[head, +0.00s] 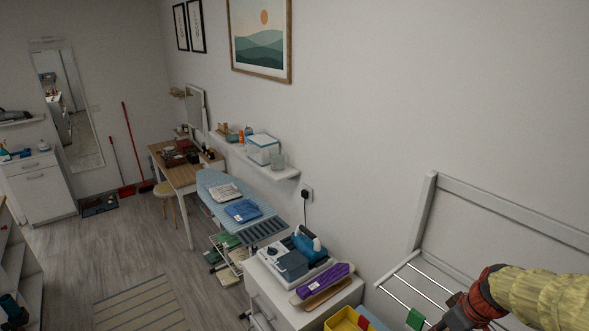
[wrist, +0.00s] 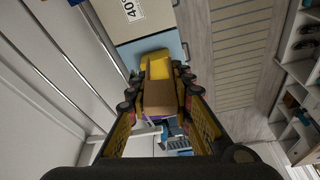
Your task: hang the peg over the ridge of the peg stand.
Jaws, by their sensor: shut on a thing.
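In the wrist view my gripper (wrist: 158,92) is shut on a brown block-like peg (wrist: 160,103), which lies between the two finger pads. Yellow shows at the peg's far end, and I cannot tell whether it is part of the peg or the crate behind. In the head view my gripper (head: 455,314) is at the bottom right, in front of the drying rack, and the peg cannot be made out there. The peg stand (head: 325,284), with a long purple ridge on a tan base, lies on the white cabinet, left of my gripper. In the wrist view it is mostly hidden behind the peg.
A yellow crate (head: 347,321) stands beside the cabinet (head: 283,308). Floor at the left is open.

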